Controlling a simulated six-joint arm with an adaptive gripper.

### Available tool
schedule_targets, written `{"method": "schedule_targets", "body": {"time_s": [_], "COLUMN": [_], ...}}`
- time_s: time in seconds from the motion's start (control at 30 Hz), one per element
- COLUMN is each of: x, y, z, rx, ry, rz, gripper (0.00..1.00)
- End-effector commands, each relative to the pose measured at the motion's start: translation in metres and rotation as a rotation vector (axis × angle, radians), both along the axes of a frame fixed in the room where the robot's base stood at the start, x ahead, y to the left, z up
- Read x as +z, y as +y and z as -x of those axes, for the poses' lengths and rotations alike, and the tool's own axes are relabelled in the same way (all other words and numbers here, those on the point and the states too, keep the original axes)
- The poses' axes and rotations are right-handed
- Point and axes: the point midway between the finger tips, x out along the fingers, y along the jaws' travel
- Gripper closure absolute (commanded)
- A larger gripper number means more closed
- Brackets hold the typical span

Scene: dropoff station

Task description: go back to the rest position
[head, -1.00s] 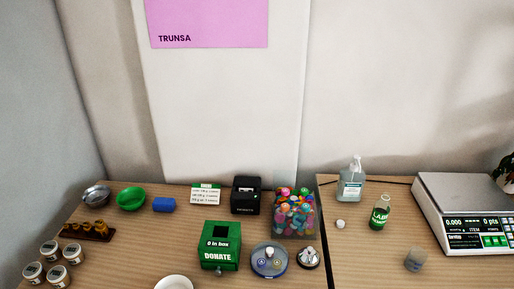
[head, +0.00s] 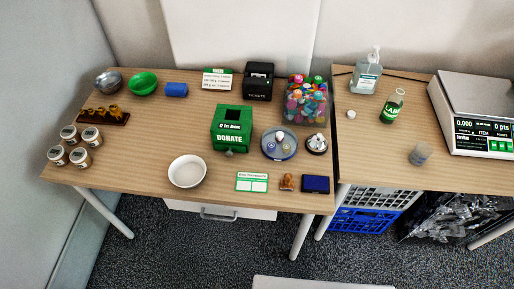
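My gripper is not in view in the head view, so I cannot see whether it is open or shut. On the left table (head: 140,165) stands a green donation box (head: 231,130) marked "0 in box" and "DONATE". A white bowl (head: 187,172) stands near the front edge, left of the box. A clear bin of colourful items (head: 305,100) stands at the back right of this table.
A scale (head: 478,110), a pump bottle (head: 366,75), a green-labelled flask (head: 391,106) and a small cup (head: 420,154) stand on the right table. Several lidded jars (head: 75,146) are at far left. Crates (head: 365,208) sit below. The left table's middle-left is mostly clear.

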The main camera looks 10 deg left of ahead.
Motion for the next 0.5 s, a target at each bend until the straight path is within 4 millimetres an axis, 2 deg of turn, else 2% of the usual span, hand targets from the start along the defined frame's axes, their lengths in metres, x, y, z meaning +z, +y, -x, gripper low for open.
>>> {"method": "schedule_targets", "body": {"time_s": [0.27, 0.5], "x": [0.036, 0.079], "y": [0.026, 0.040], "z": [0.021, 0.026], "rx": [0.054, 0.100], "ry": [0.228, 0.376], "rz": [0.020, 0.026], "gripper": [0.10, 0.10]}}
